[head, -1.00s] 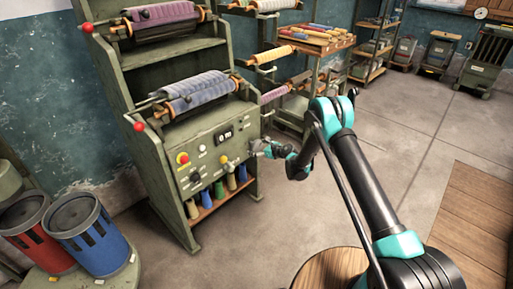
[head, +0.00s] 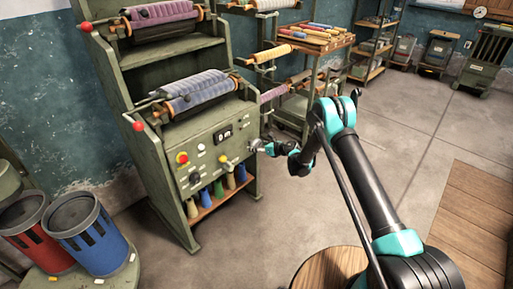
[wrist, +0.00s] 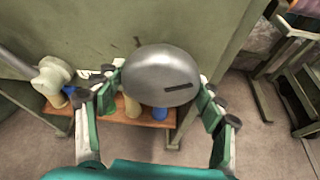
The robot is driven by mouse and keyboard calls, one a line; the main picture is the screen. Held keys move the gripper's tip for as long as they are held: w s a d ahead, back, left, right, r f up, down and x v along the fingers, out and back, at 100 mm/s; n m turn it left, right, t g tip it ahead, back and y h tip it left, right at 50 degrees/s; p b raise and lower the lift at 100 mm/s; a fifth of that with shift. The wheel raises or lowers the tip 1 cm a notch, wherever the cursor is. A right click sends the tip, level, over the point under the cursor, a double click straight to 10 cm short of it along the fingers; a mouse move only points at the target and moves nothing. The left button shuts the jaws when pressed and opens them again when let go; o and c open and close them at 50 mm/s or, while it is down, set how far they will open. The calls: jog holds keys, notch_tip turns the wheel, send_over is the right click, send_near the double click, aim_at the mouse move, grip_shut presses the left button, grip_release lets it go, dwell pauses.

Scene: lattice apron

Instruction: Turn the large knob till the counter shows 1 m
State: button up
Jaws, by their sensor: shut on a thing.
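The large knob (wrist: 160,72) is a smooth grey metal dome with a dark slot mark at its lower right, in the middle of the wrist view. My gripper (wrist: 160,88) is shut on it, with fingers on its left and right sides. In the head view my gripper (head: 257,146) is at the right end of the green machine's front panel and mostly hides the knob. The counter (head: 223,134) is a small dark display on that panel with light characters that look like 0 m.
A lever with a pale round end (wrist: 52,76) is left of the knob in the wrist view. The panel also has a red button (head: 182,158). Several yarn cones (head: 218,188) stand on the shelf below. Floor to the right is mostly clear.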

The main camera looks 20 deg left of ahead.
jog(key=o, duration=1.2)
jog(key=shift+c, duration=0.2)
jog(key=shift+d, duration=0.15)
jog(key=v, duration=1.1)
jog(key=shift+s+d+r, duration=0.15)
jog(key=shift+s+d, duration=0.05)
jog(key=shift+d, duration=0.15)
